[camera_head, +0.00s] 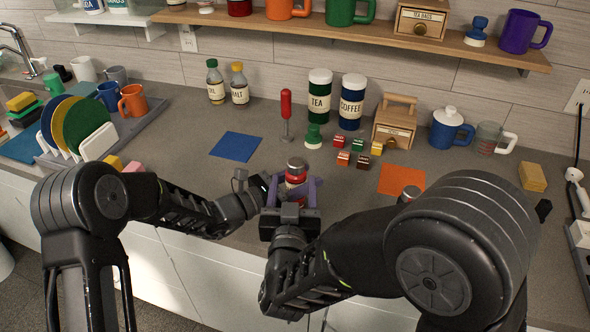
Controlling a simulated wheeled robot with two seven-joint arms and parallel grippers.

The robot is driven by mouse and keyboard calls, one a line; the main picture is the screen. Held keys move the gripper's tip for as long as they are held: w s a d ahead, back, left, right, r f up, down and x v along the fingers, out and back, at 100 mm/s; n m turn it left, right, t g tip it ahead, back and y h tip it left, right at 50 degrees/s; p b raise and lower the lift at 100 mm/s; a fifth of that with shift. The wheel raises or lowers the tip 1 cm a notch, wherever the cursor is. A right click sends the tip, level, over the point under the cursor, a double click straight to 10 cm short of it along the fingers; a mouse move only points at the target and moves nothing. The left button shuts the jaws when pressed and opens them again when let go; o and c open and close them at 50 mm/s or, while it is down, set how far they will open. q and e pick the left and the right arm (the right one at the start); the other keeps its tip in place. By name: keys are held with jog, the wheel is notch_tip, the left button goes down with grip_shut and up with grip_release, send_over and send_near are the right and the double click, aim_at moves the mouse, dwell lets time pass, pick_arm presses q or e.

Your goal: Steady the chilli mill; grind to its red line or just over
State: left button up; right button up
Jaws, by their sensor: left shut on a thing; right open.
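The chilli mill (296,176) stands near the counter's front edge, with a metal top and a red body. Its lower part is hidden by my grippers. My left gripper (272,190) reaches in from the left and is shut on the mill, though its fingertips are mostly hidden. My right gripper (292,190) is open, its purple fingers on either side of the mill from the front. The red line cannot be made out.
A red-handled tool (286,112), a green stamp-like piece (313,136) and small coloured boxes (341,142) stand behind. A blue mat (236,146) lies left, an orange mat (401,180) right. A metal-topped item (410,193) is partly hidden by my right arm.

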jog(key=shift+s, duration=0.6)
jog(key=w+d+r+n+y, duration=0.1)
jog(key=w+r+n+y, duration=0.3)
jog(key=w+y, duration=0.35)
jog(key=s+d+f+n+g+y, duration=0.4)
jog(key=d+n+g+y, duration=0.2)
jog(key=y, duration=0.1)
jog(key=shift+s+d+f, duration=0.2)
jog(key=shift+s, duration=0.05)
